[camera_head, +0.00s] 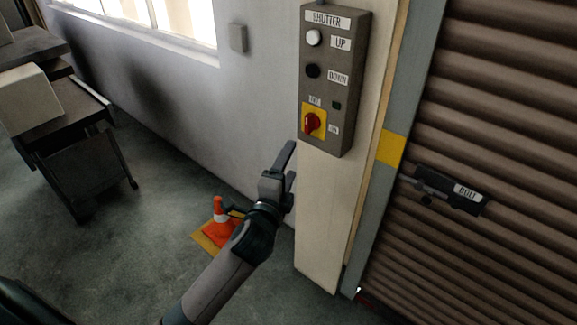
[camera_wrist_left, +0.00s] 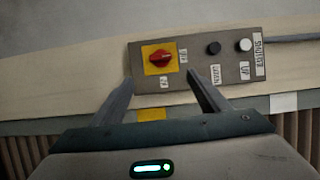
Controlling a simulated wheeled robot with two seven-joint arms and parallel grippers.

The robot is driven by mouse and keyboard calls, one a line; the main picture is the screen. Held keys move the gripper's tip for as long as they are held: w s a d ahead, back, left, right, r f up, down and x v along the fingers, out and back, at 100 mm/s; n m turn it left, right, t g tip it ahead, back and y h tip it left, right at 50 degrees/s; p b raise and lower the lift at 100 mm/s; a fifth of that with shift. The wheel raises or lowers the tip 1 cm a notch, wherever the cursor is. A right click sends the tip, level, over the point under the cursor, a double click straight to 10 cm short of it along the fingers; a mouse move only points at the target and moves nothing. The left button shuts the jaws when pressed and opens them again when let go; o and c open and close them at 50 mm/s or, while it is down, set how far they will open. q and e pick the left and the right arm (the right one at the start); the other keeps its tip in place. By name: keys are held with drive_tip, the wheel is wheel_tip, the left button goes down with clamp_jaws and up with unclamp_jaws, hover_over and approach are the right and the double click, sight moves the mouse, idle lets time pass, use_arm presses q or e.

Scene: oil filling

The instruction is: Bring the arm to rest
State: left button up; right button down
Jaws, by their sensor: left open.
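My left gripper (camera_head: 288,168) is raised in front of the cream post, below and left of the shutter control box (camera_head: 347,75). Its fingers are apart with nothing between them, and they also show in the left wrist view (camera_wrist_left: 160,88). In that view the control box (camera_wrist_left: 230,71) lies beyond the fingertips, with the red rotary switch (camera_wrist_left: 159,58) on its yellow plate near the left finger. Whether the fingers touch the box cannot be told for sure. In the head view the red switch (camera_head: 312,123) is clear of the gripper. My right gripper is not in view.
An orange cone (camera_head: 218,213) stands on the floor behind my left arm. The brown roller shutter (camera_head: 500,110) with a bolt (camera_head: 450,192) is at the right. A dark cart (camera_head: 75,140) stands at the left. The floor between cart and cone is clear.

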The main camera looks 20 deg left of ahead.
use_arm(q)
drive_tip(key=shift+f, duration=0.1)
drive_tip(key=s+f+n+g+h+b, duration=0.1)
drive_tip(key=s+f+n+g, duration=0.2)
drive_tip(key=f, duration=1.3)
drive_tip(key=s+f+n+g+b, duration=0.1)
drive_tip(key=s+f+g, duration=0.25)
drive_tip(key=f, duration=1.25)
drive_tip(key=s+f+n+g+h+b, duration=0.15)
drive_tip(key=s+f, duration=0.35)
drive_tip(key=f, duration=1.2)
drive_tip(key=s+f+n+g+b, duration=0.2)
drive_tip(key=s+f+n+g, duration=0.25)
drive_tip(key=s+f, duration=1.4)
drive_tip(key=s+f+n+g, duration=0.2)
drive_tip(key=s+f, duration=0.3)
drive_tip(key=s, duration=0.8)
drive_tip(key=s+f+n+g+b, duration=0.1)
drive_tip(key=s+f, duration=0.4)
drive_tip(key=s, duration=0.8)
drive_tip(key=shift+s+f+n+g, duration=0.15)
drive_tip(key=shift+s+n+g, duration=0.15)
drive_tip(key=shift+n+g, duration=0.3)
drive_tip(key=shift+d, duration=0.1)
